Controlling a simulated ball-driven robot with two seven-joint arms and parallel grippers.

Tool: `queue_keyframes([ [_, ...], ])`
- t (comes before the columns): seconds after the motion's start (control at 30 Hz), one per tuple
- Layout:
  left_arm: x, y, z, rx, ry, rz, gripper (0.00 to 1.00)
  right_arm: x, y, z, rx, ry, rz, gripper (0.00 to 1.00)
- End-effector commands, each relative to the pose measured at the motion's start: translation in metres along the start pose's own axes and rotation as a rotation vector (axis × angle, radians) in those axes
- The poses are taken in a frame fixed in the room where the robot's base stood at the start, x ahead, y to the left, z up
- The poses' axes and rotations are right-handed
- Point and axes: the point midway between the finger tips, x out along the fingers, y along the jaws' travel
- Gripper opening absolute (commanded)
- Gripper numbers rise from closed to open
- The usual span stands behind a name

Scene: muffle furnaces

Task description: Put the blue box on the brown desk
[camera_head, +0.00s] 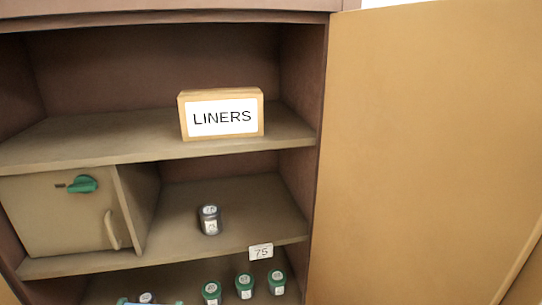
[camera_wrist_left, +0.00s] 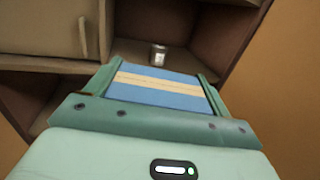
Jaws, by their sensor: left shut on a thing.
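The blue box (camera_wrist_left: 158,88), with a tan stripe across it, sits between the fingers of my left gripper (camera_wrist_left: 157,82) in the left wrist view. The gripper is shut on it, one finger on each side. In the head view only a small pale blue piece (camera_head: 150,302) shows at the bottom edge; I cannot tell whether it is the box or my gripper. My right gripper is in no view. No brown desk can be made out in either view.
An open brown cabinet (camera_head: 160,132) stands ahead, its door (camera_head: 430,150) to the right. It holds a LINERS box (camera_head: 222,115), a small locker (camera_head: 62,212), a grey jar (camera_head: 209,220) and several green-lidded jars (camera_head: 244,286). A "75" tag (camera_head: 261,251) hangs on a shelf edge.

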Motion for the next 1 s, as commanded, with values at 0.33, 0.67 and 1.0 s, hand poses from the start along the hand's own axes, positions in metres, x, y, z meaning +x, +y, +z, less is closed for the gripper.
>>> queue_keyframes([
  [0.33, -0.004, -0.001, -0.142, -0.002, 0.015, -0.001, 0.56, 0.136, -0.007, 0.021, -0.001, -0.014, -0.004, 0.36],
  [0.67, -0.004, -0.001, -0.229, -0.002, 0.040, -0.002, 0.56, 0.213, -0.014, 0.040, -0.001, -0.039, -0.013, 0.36],
  [1.0, -0.004, -0.001, -0.237, -0.003, 0.043, -0.002, 0.56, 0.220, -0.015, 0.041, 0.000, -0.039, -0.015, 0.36],
])
